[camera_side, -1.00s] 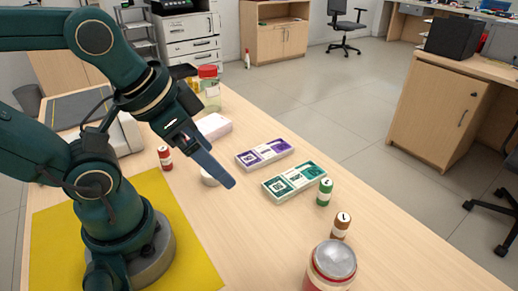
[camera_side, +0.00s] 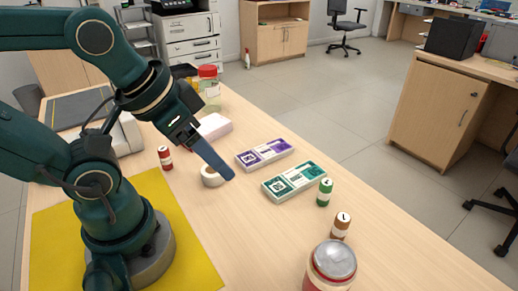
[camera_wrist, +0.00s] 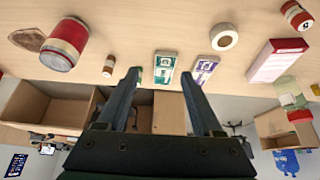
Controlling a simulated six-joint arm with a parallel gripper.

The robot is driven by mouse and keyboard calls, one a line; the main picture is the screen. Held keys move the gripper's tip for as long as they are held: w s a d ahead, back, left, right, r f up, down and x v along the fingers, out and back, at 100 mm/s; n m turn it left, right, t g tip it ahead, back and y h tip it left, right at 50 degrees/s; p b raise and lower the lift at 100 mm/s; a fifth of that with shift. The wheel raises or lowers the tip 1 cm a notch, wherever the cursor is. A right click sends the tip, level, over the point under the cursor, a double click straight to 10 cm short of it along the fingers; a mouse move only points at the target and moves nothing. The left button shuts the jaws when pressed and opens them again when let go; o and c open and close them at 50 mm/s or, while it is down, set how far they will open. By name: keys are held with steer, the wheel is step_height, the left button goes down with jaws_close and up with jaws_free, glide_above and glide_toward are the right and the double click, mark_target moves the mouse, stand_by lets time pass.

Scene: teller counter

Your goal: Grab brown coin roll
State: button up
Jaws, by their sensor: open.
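The brown coin roll (camera_side: 341,227) stands upright on the counter at the front right in the side view, just behind a red can with a silver top. In the wrist view the brown coin roll (camera_wrist: 109,66) is at the upper left, outside my left-hand finger. My gripper (camera_side: 230,178) is above the middle of the counter, well to the left of the brown roll and apart from it. In the wrist view my gripper (camera_wrist: 159,76) has its two fingers wide apart with nothing held between them.
A green coin roll (camera_side: 325,192) stands between the brown roll and the green banknote bundle (camera_side: 294,182). The red can (camera_side: 330,268) is close in front. A purple bundle (camera_side: 265,153), tape roll (camera_side: 211,179) and red coin roll (camera_side: 165,158) lie farther left.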

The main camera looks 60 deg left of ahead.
step_height(320, 180, up, 5)
steer(key=w+d+n+g+h, duration=0.25)
steer(key=d+n+h, duration=0.45)
steer(key=d, duration=0.5)
steer(key=n+t+h, duration=0.4)
steer(key=n, duration=1.3)
glide_above(350, 242)
steer(key=s+a, duration=0.3)
steer(key=a, duration=0.1)
steer(key=f, duration=1.7)
steer(key=shift+w+f, duration=0.15)
steer(key=shift+w, duration=0.1)
steer(key=shift+d+f, duration=0.15)
steer(key=shift+f, duration=0.25)
steer(key=shift+h, duration=0.3)
steer(key=shift+x, duration=2.45)
steer(key=shift+w, duration=0.1)
